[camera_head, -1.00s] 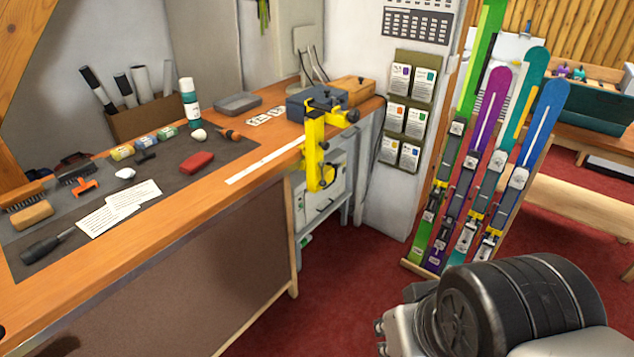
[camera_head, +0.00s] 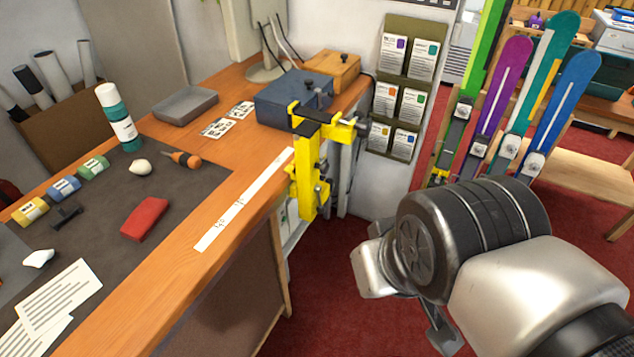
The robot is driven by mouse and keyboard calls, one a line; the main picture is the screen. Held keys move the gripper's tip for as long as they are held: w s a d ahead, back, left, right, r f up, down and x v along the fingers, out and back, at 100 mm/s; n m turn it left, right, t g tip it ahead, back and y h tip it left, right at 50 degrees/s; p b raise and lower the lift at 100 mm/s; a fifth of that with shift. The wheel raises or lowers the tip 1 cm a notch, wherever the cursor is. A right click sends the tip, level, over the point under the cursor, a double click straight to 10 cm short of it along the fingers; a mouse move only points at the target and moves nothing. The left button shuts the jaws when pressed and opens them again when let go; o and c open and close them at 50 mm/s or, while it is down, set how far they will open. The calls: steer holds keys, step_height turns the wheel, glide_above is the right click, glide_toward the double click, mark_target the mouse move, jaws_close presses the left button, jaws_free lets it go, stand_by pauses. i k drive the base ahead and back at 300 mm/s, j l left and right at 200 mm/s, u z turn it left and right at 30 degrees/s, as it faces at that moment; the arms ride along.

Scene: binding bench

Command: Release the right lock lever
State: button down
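A yellow clamp-like fixture (camera_head: 309,185) is fixed at the bench's front edge, toward its right end. It has an upright post, a yellow arm reaching right, and dark small parts. A black knob-like part (camera_head: 361,128) sits at the right end of that arm. I cannot tell which dark part is the right lock lever, or its position. My arm, with a black ringed joint and metal housings, fills the lower right, apart from the fixture. I cannot make out my gripper's fingertips.
A blue-grey box (camera_head: 292,101) stands right behind the fixture, with a wooden box (camera_head: 332,68) beyond. A white ruler strip (camera_head: 243,200) lies along the bench edge (camera_head: 225,255). Skis (camera_head: 497,92) stand at the right. Red carpet (camera_head: 335,290) is open between bench and arm.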

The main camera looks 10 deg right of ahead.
mark_target(320, 209)
steer(key=i+l, duration=0.8)
steer(key=l, duration=0.25)
